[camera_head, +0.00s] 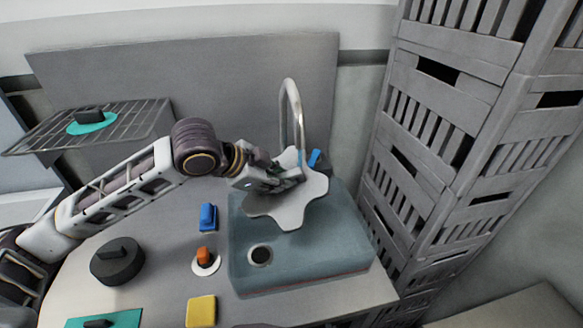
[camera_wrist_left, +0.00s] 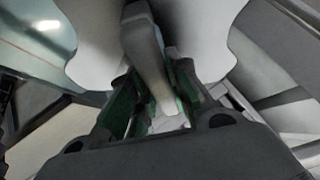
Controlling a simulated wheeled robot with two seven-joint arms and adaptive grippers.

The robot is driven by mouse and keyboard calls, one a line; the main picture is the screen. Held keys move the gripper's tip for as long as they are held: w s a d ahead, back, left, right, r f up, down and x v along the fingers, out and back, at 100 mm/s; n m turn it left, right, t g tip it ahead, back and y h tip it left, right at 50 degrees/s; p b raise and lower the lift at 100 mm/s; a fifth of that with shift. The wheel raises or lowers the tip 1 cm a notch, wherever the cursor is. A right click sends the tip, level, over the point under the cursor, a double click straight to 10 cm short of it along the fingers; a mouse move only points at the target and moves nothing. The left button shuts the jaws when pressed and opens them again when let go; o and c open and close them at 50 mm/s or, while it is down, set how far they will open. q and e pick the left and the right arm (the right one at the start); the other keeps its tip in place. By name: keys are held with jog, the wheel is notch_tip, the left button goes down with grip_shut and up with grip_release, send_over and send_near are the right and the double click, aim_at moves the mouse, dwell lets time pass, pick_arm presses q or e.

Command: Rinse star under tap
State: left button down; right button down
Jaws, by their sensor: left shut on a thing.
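The star (camera_head: 290,212) is a flat pale grey plate with rounded points, held tilted over the blue-grey sink (camera_head: 300,262) under the tap (camera_head: 290,92). My left gripper (camera_head: 290,178) is shut on the star's handle. In the left wrist view the handle (camera_wrist_left: 148,55) sits between the green-padded fingers of the left gripper (camera_wrist_left: 155,95), with the star (camera_wrist_left: 90,45) spreading behind it. A short bluish streak shows below the spout; I cannot tell if it is water. My right gripper is not in view.
A blue block (camera_head: 208,217), an orange knob (camera_head: 204,257) on a white disc and a yellow block (camera_head: 201,311) lie left of the sink. A black round weight (camera_head: 117,262) is farther left. A wire rack (camera_head: 140,120) holds a teal disc (camera_head: 92,124). Stacked grey crates (camera_head: 440,110) stand close on the right.

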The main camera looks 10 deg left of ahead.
pick_arm(q)
jog(key=shift+s+r, duration=0.1)
jog(key=shift+r, duration=0.05)
dwell(0.3)
jog(key=shift+s+a+r+p, duration=0.2)
jog(key=shift+s+r+p, duration=0.45)
jog(key=shift+s+p, duration=0.1)
jog(key=shift+s+a+r+p, duration=0.2)
jog(key=shift+s+r+p, duration=0.4)
jog(key=shift+s+p, duration=0.15)
jog(key=b, duration=0.1)
jog(key=s+r+b, duration=0.1)
jog(key=b, duration=0.1)
jog(key=shift+s+a+r, duration=0.1)
jog(key=shift+s+a, duration=0.1)
jog(key=shift+s, duration=0.1)
jog(key=shift+s, duration=0.15)
